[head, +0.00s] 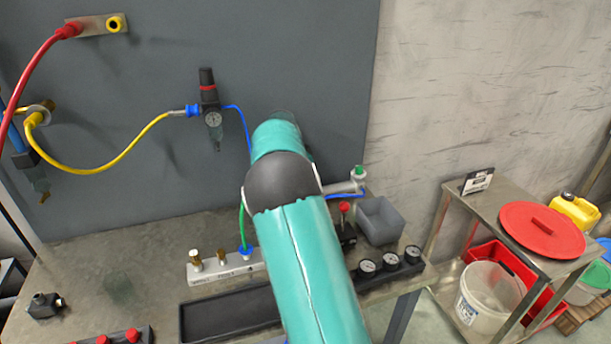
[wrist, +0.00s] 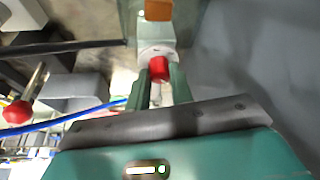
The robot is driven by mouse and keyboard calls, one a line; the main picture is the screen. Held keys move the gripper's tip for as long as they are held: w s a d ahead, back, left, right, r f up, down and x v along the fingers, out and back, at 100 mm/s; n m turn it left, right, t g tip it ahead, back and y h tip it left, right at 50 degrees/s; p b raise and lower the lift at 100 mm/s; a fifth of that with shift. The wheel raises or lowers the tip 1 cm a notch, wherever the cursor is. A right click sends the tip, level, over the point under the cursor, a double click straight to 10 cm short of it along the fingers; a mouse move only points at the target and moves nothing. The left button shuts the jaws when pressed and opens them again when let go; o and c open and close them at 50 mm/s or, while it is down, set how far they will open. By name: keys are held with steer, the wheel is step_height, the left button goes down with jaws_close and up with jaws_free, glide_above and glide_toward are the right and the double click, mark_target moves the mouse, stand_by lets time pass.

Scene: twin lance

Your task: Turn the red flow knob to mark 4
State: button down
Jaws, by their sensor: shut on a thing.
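The red flow knob (wrist: 159,69) shows in the wrist view, small and red, in front of a pale round collar on a light block (wrist: 152,30). My gripper (wrist: 160,74) has its two teal fingers on either side of the knob and is shut on it. Scale marks around the knob are too small to read, so I cannot tell which mark it stands at. In the head view my teal arm hides the gripper and this knob.
A red ball-ended lever (wrist: 17,112) and blue tube (wrist: 60,121) lie left in the wrist view. On the bench are a grey bin (head: 381,220), black gauge strip (head: 398,272), black tray (head: 225,314) and valve block (head: 222,264). A steel cart (head: 492,220) stands right.

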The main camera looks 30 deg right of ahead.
steer(key=shift+m, duration=0.5)
steer(key=c, duration=1.2)
jaws_free()
steer(key=shift+w, duration=0.1)
steer(key=shift+c, duration=0.2)
steer(key=v, duration=1.3)
steer(key=shift+w+r, duration=0.15)
steer(key=shift+r, duration=0.25)
